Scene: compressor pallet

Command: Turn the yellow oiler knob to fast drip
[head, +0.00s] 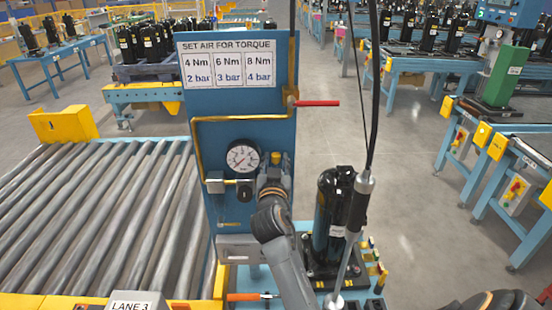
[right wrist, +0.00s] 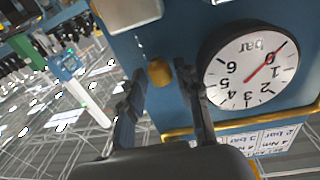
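The yellow oiler knob (right wrist: 160,72) shows in the right wrist view as a small yellow cap against the blue panel (right wrist: 118,55). My right gripper (right wrist: 160,80) is open, with one finger on each side of the knob and visible gaps between. Whether its tips reach past the knob's front is hard to tell. The gauge (right wrist: 255,65) is beside the right-hand finger in the wrist view. My left gripper is not in view.
A red-handled valve (head: 318,102) sticks out from the panel's right edge. A torque sign (head: 225,64) is at its top. A black compressor (head: 330,215) stands right of the panel, with a hanging tool (head: 360,200) before it. A roller conveyor (head: 100,215) lies left.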

